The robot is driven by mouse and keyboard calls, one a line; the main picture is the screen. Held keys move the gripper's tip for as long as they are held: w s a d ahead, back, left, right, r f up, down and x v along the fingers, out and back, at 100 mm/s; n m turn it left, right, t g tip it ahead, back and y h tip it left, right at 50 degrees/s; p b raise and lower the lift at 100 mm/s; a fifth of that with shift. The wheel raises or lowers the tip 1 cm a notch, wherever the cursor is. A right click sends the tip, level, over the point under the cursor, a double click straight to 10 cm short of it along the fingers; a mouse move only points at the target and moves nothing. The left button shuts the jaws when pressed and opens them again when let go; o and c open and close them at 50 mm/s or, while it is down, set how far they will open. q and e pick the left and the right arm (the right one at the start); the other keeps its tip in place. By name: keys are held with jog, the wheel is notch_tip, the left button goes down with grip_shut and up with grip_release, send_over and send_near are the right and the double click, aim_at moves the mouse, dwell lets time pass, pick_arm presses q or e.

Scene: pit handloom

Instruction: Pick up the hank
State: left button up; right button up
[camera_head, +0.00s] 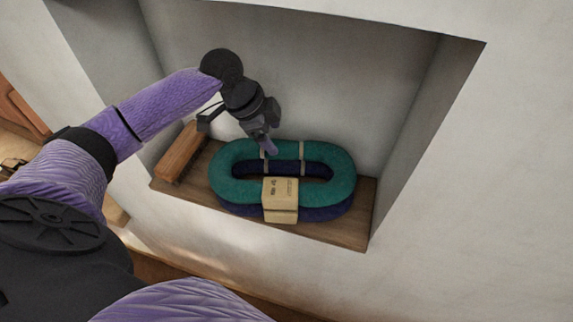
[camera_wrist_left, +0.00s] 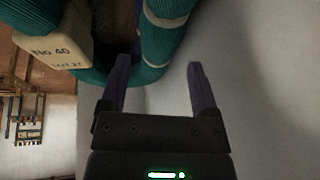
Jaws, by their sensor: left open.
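A teal hank (camera_head: 340,178) lies as an oval ring on top of a dark navy hank (camera_head: 325,213) in the wall niche. Pale ties cross it, and a cream paper label (camera_head: 280,190) wraps its near side. My left gripper (camera_head: 268,150) points down at the hank's far side, left of its middle. In the left wrist view the gripper (camera_wrist_left: 158,68) is open, and the teal hank (camera_wrist_left: 155,50) shows beyond and partly between the fingers. I cannot tell whether the fingers touch it. The label, reading "No 40", also shows there (camera_wrist_left: 52,45). My right gripper is not in view.
The hanks rest on a wooden shelf board (camera_head: 355,232) in a plastered niche. A brown wooden block (camera_head: 182,152) stands at the niche's left side. The back wall (camera_head: 330,90) is close behind the gripper, and the right wall (camera_head: 400,140) is close to the hank.

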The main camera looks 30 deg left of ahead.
aim_at(279, 143)
pick_arm(q)
jog(key=x, duration=0.5)
jog(key=shift+f, duration=0.15)
grip_shut()
